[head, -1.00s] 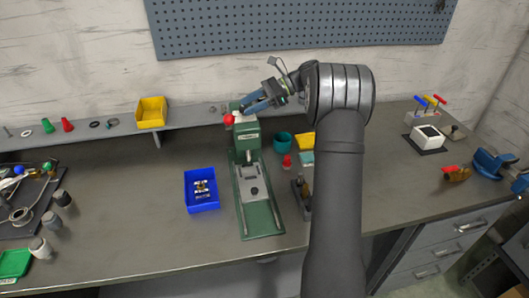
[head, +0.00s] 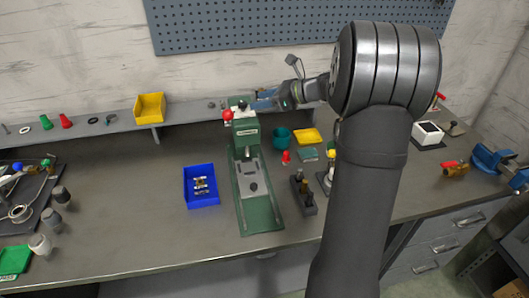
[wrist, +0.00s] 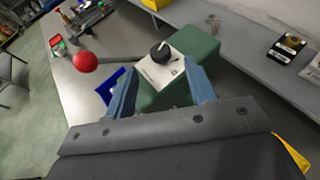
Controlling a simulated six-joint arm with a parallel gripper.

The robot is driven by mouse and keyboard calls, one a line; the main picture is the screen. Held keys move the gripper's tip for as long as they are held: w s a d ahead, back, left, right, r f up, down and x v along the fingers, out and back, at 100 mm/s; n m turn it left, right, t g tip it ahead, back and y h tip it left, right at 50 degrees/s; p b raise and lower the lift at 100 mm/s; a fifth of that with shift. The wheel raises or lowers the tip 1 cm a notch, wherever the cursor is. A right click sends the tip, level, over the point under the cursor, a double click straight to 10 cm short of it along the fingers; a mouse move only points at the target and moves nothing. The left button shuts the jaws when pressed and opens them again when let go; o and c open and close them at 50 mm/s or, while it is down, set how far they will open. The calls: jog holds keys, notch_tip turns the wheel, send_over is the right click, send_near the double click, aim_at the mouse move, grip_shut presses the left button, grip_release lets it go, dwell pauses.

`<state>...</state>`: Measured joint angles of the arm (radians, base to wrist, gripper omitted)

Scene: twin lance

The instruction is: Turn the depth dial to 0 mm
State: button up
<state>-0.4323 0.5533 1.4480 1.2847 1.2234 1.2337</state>
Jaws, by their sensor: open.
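The green press (head: 246,135) stands on the bench with its base plate toward the front edge. In the wrist view its green head (wrist: 195,48) carries a pale plate (wrist: 160,72) with a black dial (wrist: 160,50) on it. The dial's scale marks are too small to read. A red ball-ended lever (wrist: 85,62) sticks out to the left of the head. My gripper (wrist: 162,95) is open and empty, its two blue fingers on either side of the pale plate in the picture, with the dial just beyond the fingertips. I cannot tell whether the fingers touch the press.
A blue bin (head: 201,187) with small parts stands left of the press. A teal cup (head: 281,138), a red piece (head: 286,157) and a dark block holder (head: 303,192) stand to its right. A yellow bin (head: 150,107) sits on the back shelf.

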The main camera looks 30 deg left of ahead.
jog(key=v, duration=1.2)
jog(key=s+a+r+n+t+h, duration=0.2)
jog(key=s+a+r+n+h, duration=0.25)
jog(key=n, duration=0.85)
jog(key=s+a+r+n+t+h, duration=0.15)
jog(key=a+r+n+h, duration=0.4)
jog(key=n, duration=0.65)
jog(key=w+a+f+y, duration=0.1)
jog(key=a+f, duration=0.3)
jog(key=f, duration=0.3)
jog(key=s+d+r+n, duration=0.1)
jog(key=d+r, duration=0.4)
jog(key=r, duration=0.3)
jog(key=s+d+f+n, duration=0.9)
jog(key=d+f+n, duration=0.15)
jog(key=n, duration=0.65)
jog(key=w+x, duration=0.1)
jog(key=x, duration=0.7)
jog(key=s+v, duration=0.1)
jog(key=v, duration=0.9)
jog(key=s+f+n+h, duration=0.1)
jog(key=s+f+n, duration=0.2)
jog(key=s+f, duration=0.3)
jog(key=shift+a+f+t+h, duration=0.25)
jog(key=shift+f+t, duration=0.2)
jog(key=shift+f, duration=0.45)
